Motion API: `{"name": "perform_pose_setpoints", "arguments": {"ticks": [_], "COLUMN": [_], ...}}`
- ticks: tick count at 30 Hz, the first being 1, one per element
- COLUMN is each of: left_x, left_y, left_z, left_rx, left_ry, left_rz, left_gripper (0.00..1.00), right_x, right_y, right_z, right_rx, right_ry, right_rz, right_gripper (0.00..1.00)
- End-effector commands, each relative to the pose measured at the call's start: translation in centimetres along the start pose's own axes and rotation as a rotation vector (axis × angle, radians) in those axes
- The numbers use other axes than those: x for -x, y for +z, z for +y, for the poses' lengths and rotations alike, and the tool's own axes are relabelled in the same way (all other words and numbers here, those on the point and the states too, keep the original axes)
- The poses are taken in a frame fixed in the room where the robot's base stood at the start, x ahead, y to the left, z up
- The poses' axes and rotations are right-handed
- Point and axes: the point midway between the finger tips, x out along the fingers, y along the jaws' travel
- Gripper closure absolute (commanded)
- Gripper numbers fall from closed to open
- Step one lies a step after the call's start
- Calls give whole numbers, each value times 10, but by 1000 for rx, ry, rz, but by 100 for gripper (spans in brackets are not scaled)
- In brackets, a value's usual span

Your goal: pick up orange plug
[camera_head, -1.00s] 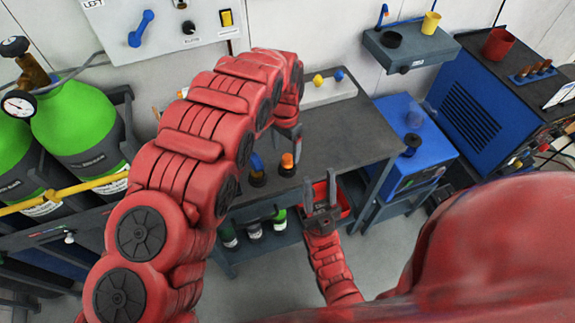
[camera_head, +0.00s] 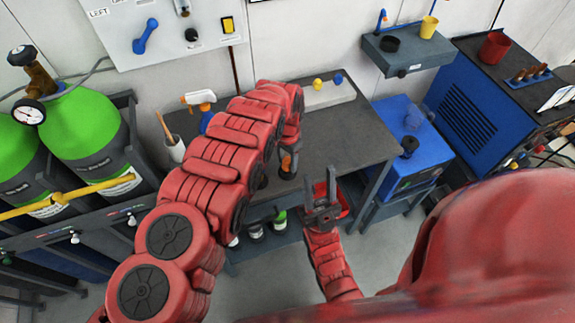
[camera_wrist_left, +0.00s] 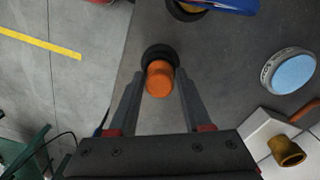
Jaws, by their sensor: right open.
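The orange plug (camera_head: 287,162) stands in a dark round base on the grey workbench, partly covered by my left gripper in the head view. In the left wrist view the orange plug (camera_wrist_left: 160,80) lies between the fingertips of my left gripper (camera_wrist_left: 160,88). The fingers are apart with a gap on each side of it, so the gripper is open; in the head view the left gripper (camera_head: 291,146) is just above the plug. My right gripper (camera_head: 322,196) is open and empty in front of the bench, fingers pointing up.
The workbench (camera_head: 345,130) also holds a spray bottle (camera_head: 199,100) and a white block with yellow and blue knobs (camera_head: 328,95). A blue object (camera_wrist_left: 232,5) lies close to the plug in the wrist view. A red bin (camera_head: 344,203) is behind my right gripper. Green cylinders stand left.

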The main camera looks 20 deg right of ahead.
Motion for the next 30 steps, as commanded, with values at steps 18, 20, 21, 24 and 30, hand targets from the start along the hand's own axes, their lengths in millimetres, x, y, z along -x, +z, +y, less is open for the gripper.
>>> {"name": "perform_pose_setpoints", "arguments": {"ticks": [18, 20, 21, 24, 30], "left_x": [1, 2, 3, 8, 19], "left_y": [0, -1, -1, -3, -7], "left_z": [0, 0, -1, -1, -2], "left_rx": [0, 0, 1, 1, 0], "left_ry": [0, 0, 0, 0, 0], "left_rz": [0, 0, 1, 1, 0], "left_gripper": [100, 100, 100, 100, 100], "right_x": [0, 1, 1, 3, 6], "right_y": [0, 0, 0, 0, 1], "right_z": [0, 0, 0, 0, 0], "right_rx": [0, 0, 0, 0, 0], "right_ry": [0, 0, 0, 0, 0], "right_rz": [0, 0, 0, 0, 0], "right_gripper": [58, 58, 58, 58, 58]}}
